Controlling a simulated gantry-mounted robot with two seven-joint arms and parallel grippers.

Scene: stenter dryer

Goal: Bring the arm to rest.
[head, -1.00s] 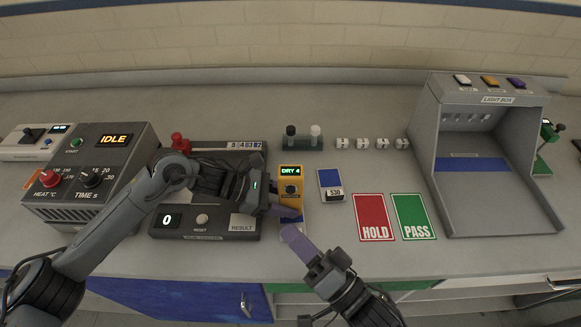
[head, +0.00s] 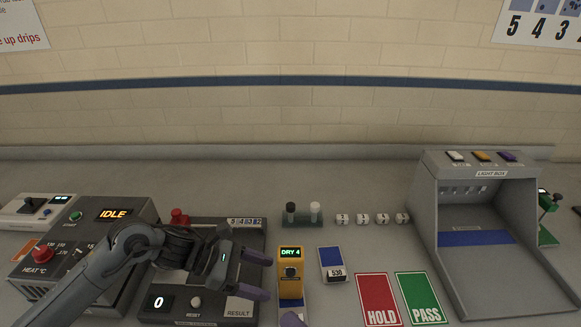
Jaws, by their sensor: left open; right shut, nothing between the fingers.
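My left arm comes in from the left across the dryer unit. My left gripper (head: 258,275) is open and empty, its two purple fingers pointing right. The fingers are over the right part of the dark counter unit, just left of the yellow meter (head: 291,276) that reads DRY 4.
The heater box (head: 122,214) reads IDLE at left. A dark counter unit (head: 172,303) reads 0. A blue swatch (head: 332,258) marked 530, the red HOLD card (head: 376,297) and green PASS card (head: 420,296) lie right of the meter. The light box (head: 432,210) stands at far right.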

